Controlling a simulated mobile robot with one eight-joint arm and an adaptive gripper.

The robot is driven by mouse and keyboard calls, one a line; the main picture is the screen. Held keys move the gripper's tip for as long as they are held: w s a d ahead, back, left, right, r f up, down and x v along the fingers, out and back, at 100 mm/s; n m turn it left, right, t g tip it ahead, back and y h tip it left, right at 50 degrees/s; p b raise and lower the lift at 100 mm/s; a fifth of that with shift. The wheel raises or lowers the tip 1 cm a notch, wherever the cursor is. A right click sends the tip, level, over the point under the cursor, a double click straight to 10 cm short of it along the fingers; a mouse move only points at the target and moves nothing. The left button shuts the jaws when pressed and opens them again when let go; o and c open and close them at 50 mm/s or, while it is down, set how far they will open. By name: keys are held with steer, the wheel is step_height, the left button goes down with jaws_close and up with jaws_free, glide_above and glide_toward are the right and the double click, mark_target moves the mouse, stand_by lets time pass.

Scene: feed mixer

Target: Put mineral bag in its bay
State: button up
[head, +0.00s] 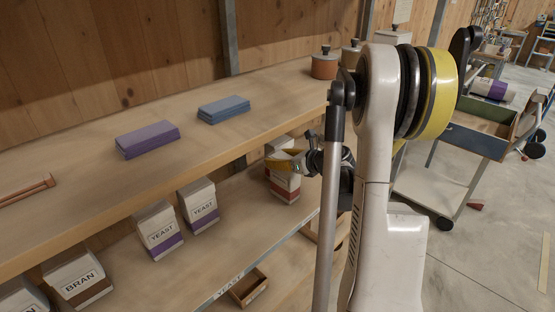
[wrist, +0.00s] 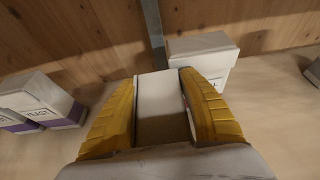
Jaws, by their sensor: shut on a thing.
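My gripper (head: 287,160) is at the lower shelf, with its yellow fingers shut on a white bag, which I take to be the mineral bag (wrist: 157,95). In the wrist view the bag stands between the two fingers, white above and brownish below. Its label is hidden. In the head view, a white bag with a red band (head: 284,187) shows just below my gripper; I cannot tell if it is the held one. Another white bag (wrist: 203,55) stands just behind and to the right in the wrist view, its label only partly visible.
Two purple-banded YEAST bags (head: 160,231) and a BRAN bag (head: 80,280) stand left on the lower shelf (head: 225,250). The upper shelf (head: 75,200) overhangs them, bearing purple and blue stacks. A small wooden tray (head: 249,287) lies below. A cart (head: 470,140) stands right.

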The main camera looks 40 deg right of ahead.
steer(key=o, duration=1.3)
steer(key=shift+o, duration=0.2)
steer(key=shift+s+r, duration=0.15)
steer(key=shift+r, duration=0.05)
steer(key=p+v, duration=0.2)
steer(key=v, duration=0.9)
steer(key=shift+s+p, duration=0.3)
steer(key=shift+s, duration=0.1)
